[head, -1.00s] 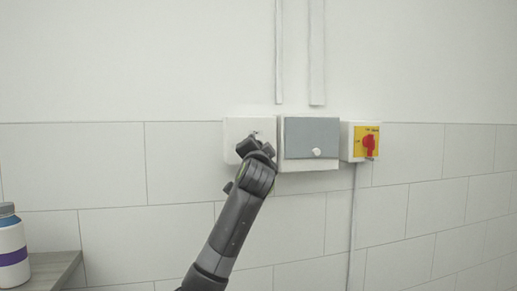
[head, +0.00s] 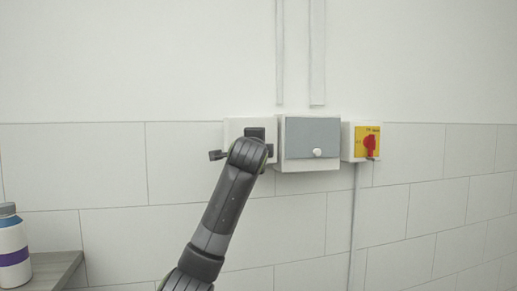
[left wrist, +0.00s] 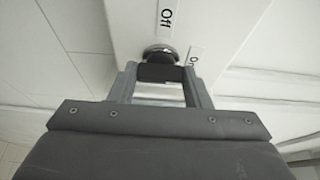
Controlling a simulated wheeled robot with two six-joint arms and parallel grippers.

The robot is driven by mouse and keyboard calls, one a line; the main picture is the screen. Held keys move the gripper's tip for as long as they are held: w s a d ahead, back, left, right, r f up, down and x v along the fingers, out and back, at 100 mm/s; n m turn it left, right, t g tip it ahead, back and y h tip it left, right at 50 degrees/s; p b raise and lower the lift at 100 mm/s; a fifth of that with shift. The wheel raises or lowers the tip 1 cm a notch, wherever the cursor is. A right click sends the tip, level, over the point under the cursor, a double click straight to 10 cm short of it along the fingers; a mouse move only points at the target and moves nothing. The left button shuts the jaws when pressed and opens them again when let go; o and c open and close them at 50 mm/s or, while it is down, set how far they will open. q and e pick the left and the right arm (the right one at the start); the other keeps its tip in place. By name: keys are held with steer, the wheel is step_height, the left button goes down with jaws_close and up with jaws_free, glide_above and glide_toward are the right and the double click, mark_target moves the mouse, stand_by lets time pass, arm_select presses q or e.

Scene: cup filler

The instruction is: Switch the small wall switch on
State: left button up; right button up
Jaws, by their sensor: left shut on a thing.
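The small wall switch is a white box (head: 233,129) on the wall, left of a grey-fronted box in the head view. My left gripper (head: 254,134) is in front of it and hides its middle. The knob's exact pointing direction is hard to tell. My right gripper is not in view.
The grey-fronted box (head: 312,135) with a white knob is close on the right. Beyond it is a yellow switch box with a red handle (head: 369,146). A bottle (head: 12,249) stands on a grey surface at lower left. The tiled wall left of the switch is clear.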

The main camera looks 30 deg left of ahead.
arm_select(q)
steer(key=shift+f, duration=0.1)
stand_by(0.4)
steer(key=o, duration=1)
steer(key=b+v, duration=0.9)
steer(key=v, duration=0.8)
steer(key=shift+s+d, duration=0.1)
steer(key=shift+s, duration=0.1)
